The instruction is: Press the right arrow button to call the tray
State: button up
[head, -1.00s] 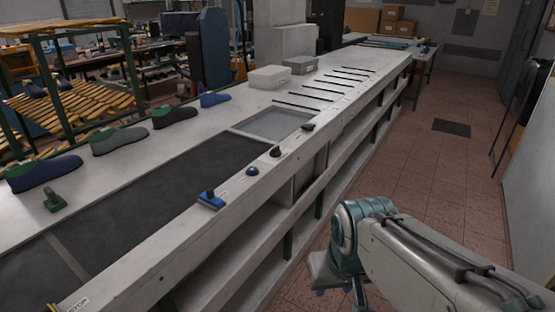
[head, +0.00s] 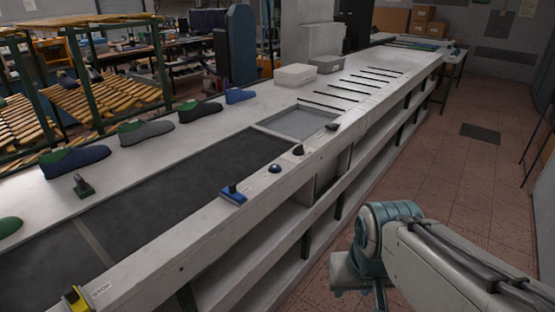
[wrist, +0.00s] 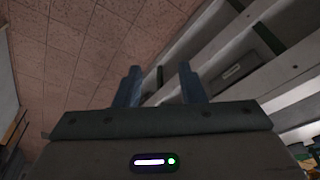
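No arrow mark can be read on any control in these views. Along the counter's front strip sit a blue block with a dark handle (head: 233,195), a small round dark-blue knob (head: 275,168), a dark cone-shaped piece (head: 298,149) and a dark wedge (head: 332,126). A yellow-and-black control (head: 76,299) sits beside a STOP label at the near left. A shallow grey tray-like panel (head: 300,122) is set in the counter beyond the dark belt. My gripper (wrist: 159,85) has its two fingers apart with nothing between them. It hangs off the counter's aisle side, touching nothing visible.
The long white counter (head: 215,236) has open shelves below its front. Several shoe lasts stand along its far side, including a grey one (head: 146,132). White (head: 296,75) and grey boxes sit farther along. The tiled aisle (head: 470,190) on the right is mostly clear.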

dwell(0.4)
grip_shut()
dwell(1.6)
